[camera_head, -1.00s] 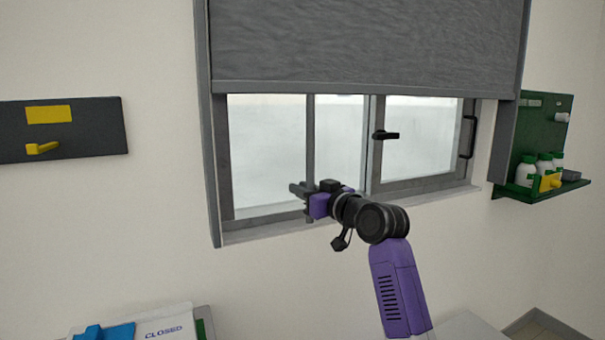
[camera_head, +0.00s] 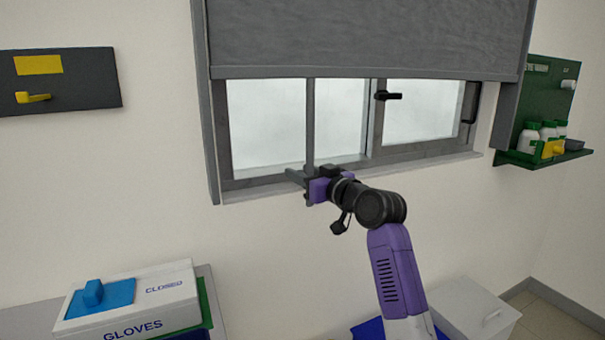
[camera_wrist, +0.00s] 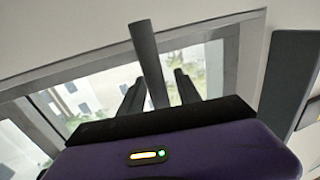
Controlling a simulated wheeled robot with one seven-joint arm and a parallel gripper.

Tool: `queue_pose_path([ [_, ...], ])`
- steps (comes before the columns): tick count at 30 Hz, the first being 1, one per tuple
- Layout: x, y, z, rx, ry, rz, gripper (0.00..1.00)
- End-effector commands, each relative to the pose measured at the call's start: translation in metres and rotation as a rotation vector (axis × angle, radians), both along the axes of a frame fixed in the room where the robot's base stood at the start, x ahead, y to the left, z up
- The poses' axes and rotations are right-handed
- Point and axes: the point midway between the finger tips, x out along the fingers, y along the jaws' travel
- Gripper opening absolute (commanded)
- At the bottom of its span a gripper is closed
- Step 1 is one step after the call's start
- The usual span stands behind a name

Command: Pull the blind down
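The grey blind (camera_head: 370,38) hangs over the upper part of the window, its bottom edge just above the black window handle. A thin grey pull rod (camera_head: 310,120) hangs straight down from that edge in front of the glass. My gripper (camera_head: 303,180) is at the rod's lower end, near the sill, and appears shut on it. In the wrist view the rod (camera_wrist: 148,55) rises between the two dark fingers (camera_wrist: 160,95); the exact contact is hidden behind the gripper body.
The window sill (camera_head: 400,164) runs just behind my gripper. A glove box (camera_head: 130,300) stands below left. A dark wall panel (camera_head: 60,82) with a yellow hook is at left. A green shelf (camera_head: 545,158) with bottles is at right. A grey bin (camera_head: 475,308) stands below right.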

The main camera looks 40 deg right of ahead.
Motion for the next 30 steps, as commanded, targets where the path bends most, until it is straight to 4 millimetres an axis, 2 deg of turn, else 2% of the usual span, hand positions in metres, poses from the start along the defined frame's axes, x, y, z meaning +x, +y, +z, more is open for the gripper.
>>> queue_pose_path([
  [11, -0.006, 0.0, 0.0, 0.0, -0.001, -0.001, 0.4],
  [22, -0.062, 0.005, 0.0, 0.001, -0.001, -0.001, 0.4],
  [30, -0.078, 0.006, 0.0, 0.0, 0.0, 0.0, 0.4],
])
